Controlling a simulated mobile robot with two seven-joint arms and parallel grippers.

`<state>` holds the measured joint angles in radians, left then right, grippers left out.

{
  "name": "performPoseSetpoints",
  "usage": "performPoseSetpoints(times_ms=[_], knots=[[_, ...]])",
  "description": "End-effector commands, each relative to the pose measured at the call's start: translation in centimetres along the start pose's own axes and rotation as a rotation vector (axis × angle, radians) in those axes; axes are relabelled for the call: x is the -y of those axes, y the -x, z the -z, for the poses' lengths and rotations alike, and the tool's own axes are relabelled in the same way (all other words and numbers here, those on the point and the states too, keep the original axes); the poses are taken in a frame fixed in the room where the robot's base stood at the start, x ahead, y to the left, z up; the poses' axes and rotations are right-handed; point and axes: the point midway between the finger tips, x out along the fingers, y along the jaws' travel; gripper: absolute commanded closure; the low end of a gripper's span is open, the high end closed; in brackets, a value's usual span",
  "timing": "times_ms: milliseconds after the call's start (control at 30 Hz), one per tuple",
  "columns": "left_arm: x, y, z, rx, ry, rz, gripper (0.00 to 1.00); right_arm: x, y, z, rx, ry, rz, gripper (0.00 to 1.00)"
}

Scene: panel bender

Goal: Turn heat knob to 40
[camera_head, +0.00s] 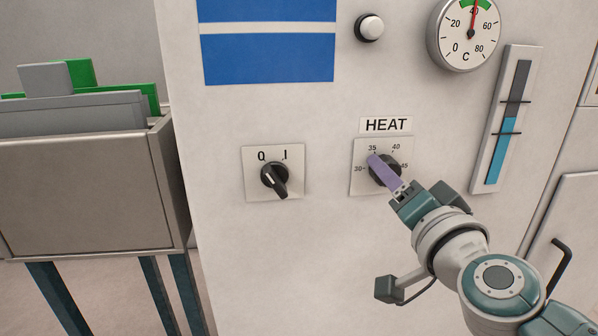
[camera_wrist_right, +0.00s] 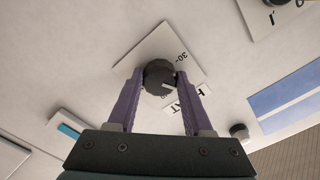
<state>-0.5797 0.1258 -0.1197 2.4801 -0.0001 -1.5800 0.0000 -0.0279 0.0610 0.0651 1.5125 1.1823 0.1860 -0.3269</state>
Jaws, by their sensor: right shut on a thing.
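The heat knob (camera_head: 384,172) is a dark round knob on a light square plate under the HEAT label (camera_head: 386,125). Marks 30, 35, 40 and 45 are around it. My right gripper (camera_head: 376,164) reaches it from the lower right, and its purple finger covers part of the knob. In the right wrist view the two purple fingers are on either side of the knob (camera_wrist_right: 159,76), shut on it. A pale pointer line shows on the knob face there, but I cannot tell which mark it points to. My left gripper is not in view.
A 0/I switch (camera_head: 274,178) sits left of the heat plate. A round gauge (camera_head: 464,34) above has its red needle near 40. A blue level indicator (camera_head: 506,120) is at the right. A metal bin (camera_head: 90,190) with panels stands at the left.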

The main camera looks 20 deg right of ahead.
Motion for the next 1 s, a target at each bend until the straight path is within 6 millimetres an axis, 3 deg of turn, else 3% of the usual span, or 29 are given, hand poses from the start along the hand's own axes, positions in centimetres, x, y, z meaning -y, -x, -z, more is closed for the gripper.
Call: performPoseSetpoints(times_ms=[33, 333, 667, 1000], knots=[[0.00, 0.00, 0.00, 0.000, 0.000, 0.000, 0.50, 0.00, 0.01, 0.00, 0.000, 0.000, 0.000, 0.68], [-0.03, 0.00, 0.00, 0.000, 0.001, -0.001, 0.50, 0.01, 0.01, 0.00, 0.000, 0.000, 0.000, 1.00], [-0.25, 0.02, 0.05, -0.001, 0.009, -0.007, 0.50, 0.03, 0.01, 0.01, 0.000, -0.035, 0.000, 1.00], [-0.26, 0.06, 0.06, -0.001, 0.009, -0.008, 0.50, 0.10, 0.00, 0.01, 0.000, -0.251, 0.001, 1.00]])
